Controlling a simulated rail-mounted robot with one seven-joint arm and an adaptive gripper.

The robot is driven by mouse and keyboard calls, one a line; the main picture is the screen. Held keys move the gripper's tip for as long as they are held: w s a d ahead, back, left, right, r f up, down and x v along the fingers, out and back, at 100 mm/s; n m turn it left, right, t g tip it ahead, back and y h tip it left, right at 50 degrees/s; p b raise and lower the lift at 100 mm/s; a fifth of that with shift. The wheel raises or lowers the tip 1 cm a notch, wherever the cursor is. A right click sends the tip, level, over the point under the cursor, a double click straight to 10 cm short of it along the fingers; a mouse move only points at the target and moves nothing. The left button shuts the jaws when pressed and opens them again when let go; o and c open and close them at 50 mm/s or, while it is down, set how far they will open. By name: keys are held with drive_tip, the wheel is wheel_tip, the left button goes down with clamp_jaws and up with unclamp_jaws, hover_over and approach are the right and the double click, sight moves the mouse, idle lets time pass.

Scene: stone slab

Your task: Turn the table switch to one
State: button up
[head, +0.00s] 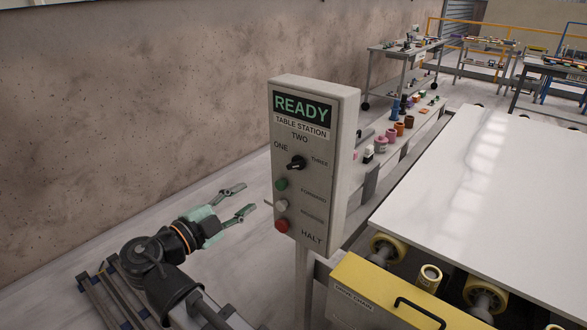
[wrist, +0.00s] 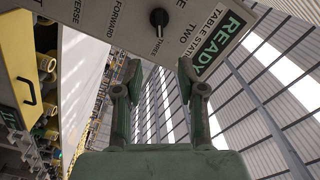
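The table switch (head: 296,163) is a black rotary knob on the front of a grey box labelled TABLE STATION, among the words ONE, TWO and THREE. Its handle seems to point toward THREE. In the wrist view the knob (wrist: 158,17) is near the top, beyond the fingertips. My gripper (head: 247,198) is left of the box and lower than the knob, apart from both. Its green fingers are spread and empty; they also show in the wrist view (wrist: 159,72).
Below the knob are green (head: 281,184), white (head: 281,205) and red (head: 281,226) buttons. The box (head: 345,150) stands on a post (head: 301,285). A large white slab (head: 490,190) and yellow drive housing (head: 385,300) are at the right.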

sight(292, 167)
drive_tip(key=p+x, duration=0.4)
drive_tip(key=x, duration=1.3)
drive_tip(key=shift+d, duration=0.1)
clamp_jaws()
